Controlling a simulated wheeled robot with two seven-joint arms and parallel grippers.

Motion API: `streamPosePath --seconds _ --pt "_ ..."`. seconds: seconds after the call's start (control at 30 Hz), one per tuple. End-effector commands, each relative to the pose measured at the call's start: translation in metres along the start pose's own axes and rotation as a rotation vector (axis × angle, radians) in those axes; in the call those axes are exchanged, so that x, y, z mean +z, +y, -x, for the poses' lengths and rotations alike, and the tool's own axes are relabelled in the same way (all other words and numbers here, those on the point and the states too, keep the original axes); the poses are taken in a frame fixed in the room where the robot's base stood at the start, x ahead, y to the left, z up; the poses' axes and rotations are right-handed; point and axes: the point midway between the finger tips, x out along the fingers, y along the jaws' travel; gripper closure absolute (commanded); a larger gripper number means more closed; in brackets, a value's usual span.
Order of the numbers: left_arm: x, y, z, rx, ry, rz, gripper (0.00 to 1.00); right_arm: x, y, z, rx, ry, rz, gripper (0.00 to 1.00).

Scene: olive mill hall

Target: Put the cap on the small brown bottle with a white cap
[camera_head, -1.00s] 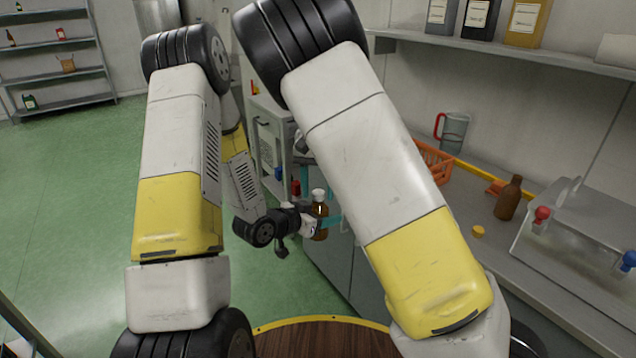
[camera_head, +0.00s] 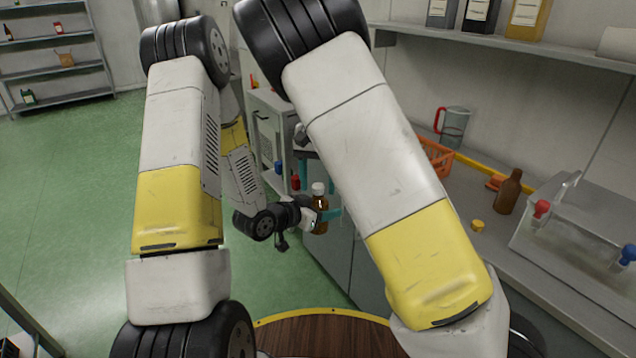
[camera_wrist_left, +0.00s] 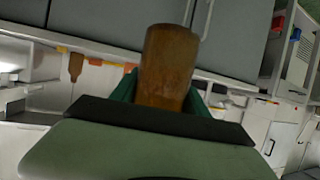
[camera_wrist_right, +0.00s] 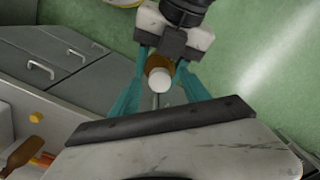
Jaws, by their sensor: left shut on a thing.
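The small brown bottle (camera_head: 320,222) has a white cap (camera_head: 318,188) on its top in the head view. My left gripper (camera_head: 322,214) is shut on the bottle's body, which stands upright beyond the table edge. The left wrist view shows the brown bottle's lower end (camera_wrist_left: 167,65) between the dark green fingers. My right gripper (camera_wrist_right: 162,70) has its teal fingers apart on either side of the white cap (camera_wrist_right: 160,79); contact cannot be made out. In the head view my right forearm hides most of that gripper.
A larger uncapped brown bottle (camera_head: 508,194) and a yellow cap (camera_head: 478,225) are on the bench at right. An orange basket (camera_head: 436,158), a jug with a red handle (camera_head: 453,127) and a metal unit (camera_head: 575,235) with red and blue knobs are also there. Green floor is clear at left.

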Motion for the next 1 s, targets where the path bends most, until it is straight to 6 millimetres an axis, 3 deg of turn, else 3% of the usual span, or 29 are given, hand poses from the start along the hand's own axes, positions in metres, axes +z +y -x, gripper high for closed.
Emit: streamPosePath --seconds 0.23,0.37,0.8,1.0 --pt "-0.001 0.0 0.0 0.0 0.002 -0.001 1.0 0.0 0.0 0.001 0.0 0.0 0.0 0.46" --pt "-0.001 0.0 0.0 0.0 0.002 -0.001 1.0 0.0 -0.001 0.011 -0.003 0.001 0.001 0.46" --pt "-0.001 0.0 0.0 0.0 0.002 -0.001 1.0 -0.001 -0.001 0.097 -0.003 0.002 0.001 0.46" --pt "-0.001 0.0 0.0 0.0 0.002 -0.001 1.0 -0.001 0.0 0.117 0.0 0.0 0.001 0.46"
